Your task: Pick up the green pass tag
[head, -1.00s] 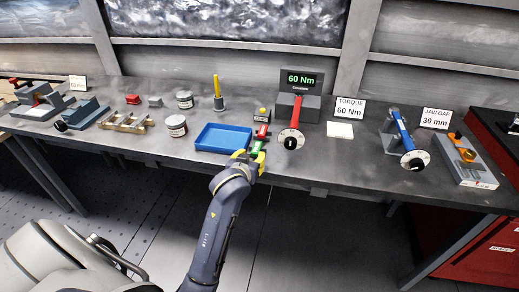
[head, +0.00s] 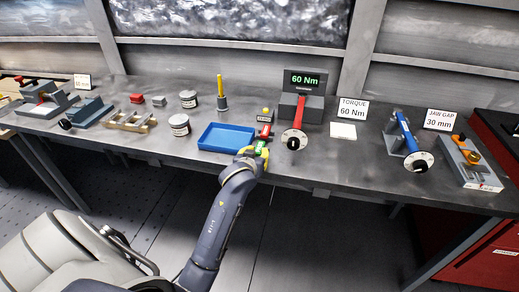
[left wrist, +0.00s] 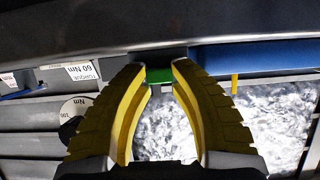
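The green pass tag (head: 261,147) is at the front edge of the bench, just right of the blue tray. My left gripper (head: 256,152), with yellow fingers, is at the tag and hides part of it in the head view. In the left wrist view, the green tag (left wrist: 159,75) lies between the two fingertips (left wrist: 160,70) and fills the visible gap. The contact faces are hidden, so I cannot tell whether the fingers press on it. My right gripper is not in view.
The blue tray (head: 226,138) stands close to the left of the gripper. A red tag (head: 265,131) lies just behind the green one. A red-handled torque tool (head: 296,127) stands to the right. Cans and fixtures fill the bench further left.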

